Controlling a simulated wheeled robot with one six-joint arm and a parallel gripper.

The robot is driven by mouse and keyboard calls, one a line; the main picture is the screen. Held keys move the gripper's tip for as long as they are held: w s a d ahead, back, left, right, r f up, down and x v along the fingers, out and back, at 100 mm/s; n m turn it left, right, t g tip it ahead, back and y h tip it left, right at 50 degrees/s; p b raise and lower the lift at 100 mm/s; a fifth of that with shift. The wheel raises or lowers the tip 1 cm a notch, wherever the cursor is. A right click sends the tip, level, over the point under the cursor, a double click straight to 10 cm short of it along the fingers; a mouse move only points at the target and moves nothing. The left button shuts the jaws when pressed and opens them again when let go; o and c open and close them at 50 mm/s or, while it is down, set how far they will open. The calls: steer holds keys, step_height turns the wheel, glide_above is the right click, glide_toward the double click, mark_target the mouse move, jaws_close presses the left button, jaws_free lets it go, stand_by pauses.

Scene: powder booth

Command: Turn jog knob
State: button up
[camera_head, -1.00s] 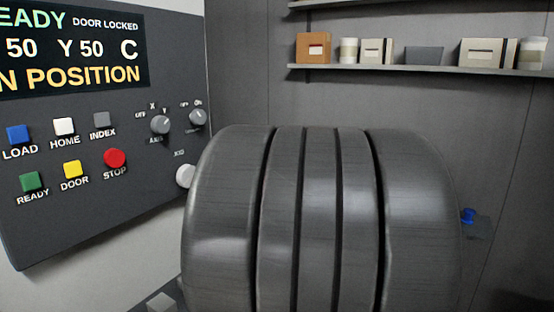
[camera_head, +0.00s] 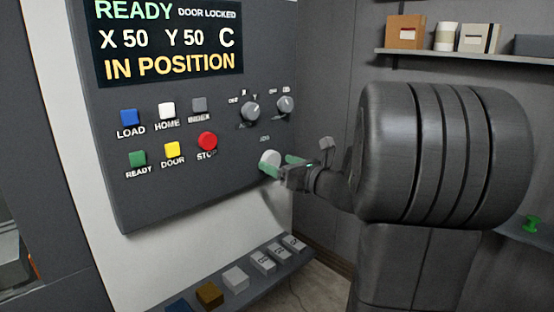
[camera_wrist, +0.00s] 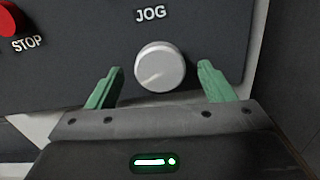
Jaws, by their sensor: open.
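The jog knob (camera_wrist: 160,66) is a round, light grey knob under the label JOG on the dark control panel (camera_head: 190,195). In the head view the knob (camera_head: 268,160) is at the panel's lower right, partly hidden by my gripper (camera_head: 282,167). In the wrist view my gripper (camera_wrist: 160,85) is open, with one green finger on each side of the knob. Gaps show between both fingers and the knob, so it is not gripped. A pale pointer line on the knob's face slants toward the lower left.
The red STOP button (camera_head: 207,140) is left of the knob, and two small selector knobs (camera_head: 250,111) (camera_head: 285,104) are above it. A low ledge with several blocks (camera_head: 235,278) runs below the panel. A shelf (camera_head: 460,58) with boxes hangs at the back right.

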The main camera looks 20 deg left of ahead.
steer(key=shift+x, duration=0.95)
steer(key=c, duration=1)
steer(key=shift+o, duration=0.2)
steer(key=shift+f+n+b, duration=0.1)
steer(key=shift+n+b, duration=0.2)
steer(key=shift+b, duration=0.05)
